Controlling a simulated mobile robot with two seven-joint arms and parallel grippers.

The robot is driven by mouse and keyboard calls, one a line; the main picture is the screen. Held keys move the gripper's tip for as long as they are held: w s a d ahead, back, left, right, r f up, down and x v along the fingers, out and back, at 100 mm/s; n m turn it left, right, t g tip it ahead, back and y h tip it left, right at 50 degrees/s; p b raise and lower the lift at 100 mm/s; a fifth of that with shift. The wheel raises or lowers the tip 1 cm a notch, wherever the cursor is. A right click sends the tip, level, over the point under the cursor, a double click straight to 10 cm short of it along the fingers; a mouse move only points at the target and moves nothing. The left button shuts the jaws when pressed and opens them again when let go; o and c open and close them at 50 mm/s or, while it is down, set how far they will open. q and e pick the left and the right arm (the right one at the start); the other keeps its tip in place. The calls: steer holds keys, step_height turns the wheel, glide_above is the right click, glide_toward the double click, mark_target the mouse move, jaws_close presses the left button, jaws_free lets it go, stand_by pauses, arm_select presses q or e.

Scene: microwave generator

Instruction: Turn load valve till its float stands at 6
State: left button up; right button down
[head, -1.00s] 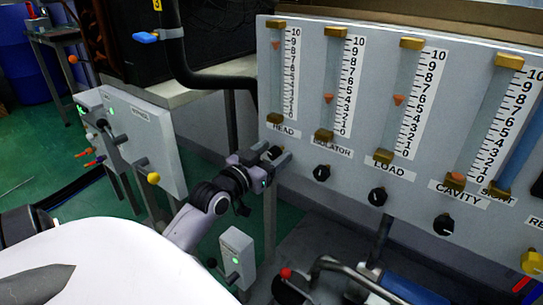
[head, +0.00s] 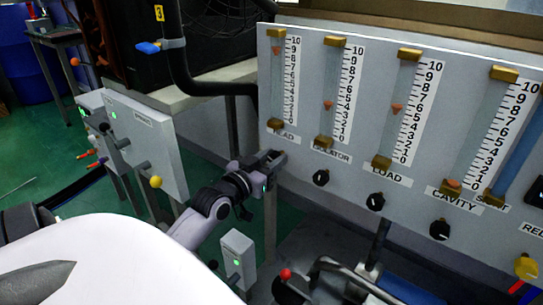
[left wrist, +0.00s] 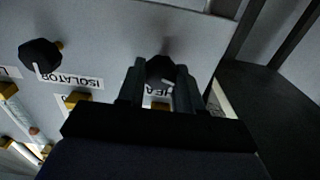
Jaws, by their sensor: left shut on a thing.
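The load gauge has an orange float (head: 397,107) standing at about 5, read at a slant. The load valve, a black knob (head: 375,201) with a white mark, sits below the LOAD label (head: 387,173); no gripper touches it. My left gripper (head: 274,157) is at the far left of the panel, below the HEAD label. In the left wrist view its fingers (left wrist: 160,85) are shut around the dark head knob (left wrist: 160,68), which they partly hide. My right gripper is not in view.
The isolator knob (head: 321,177) lies between my left gripper and the load valve; the cavity knob (head: 440,230) is right of it. A grey cabinet (head: 145,145) with a yellow knob stands left. Pipes and a red-knobbed lever (head: 285,273) are below the panel.

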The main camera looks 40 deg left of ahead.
arm_select(q)
steer(key=shift+r, duration=0.15)
steer(key=o, duration=1)
steer(key=shift+o, duration=0.2)
steer(key=shift+s, duration=0.1)
steer(key=shift+s, duration=0.25)
steer(key=s+p, duration=0.2)
steer(key=s, duration=0.4)
steer(key=shift+s+d, duration=0.15)
steer(key=shift+d, duration=0.2)
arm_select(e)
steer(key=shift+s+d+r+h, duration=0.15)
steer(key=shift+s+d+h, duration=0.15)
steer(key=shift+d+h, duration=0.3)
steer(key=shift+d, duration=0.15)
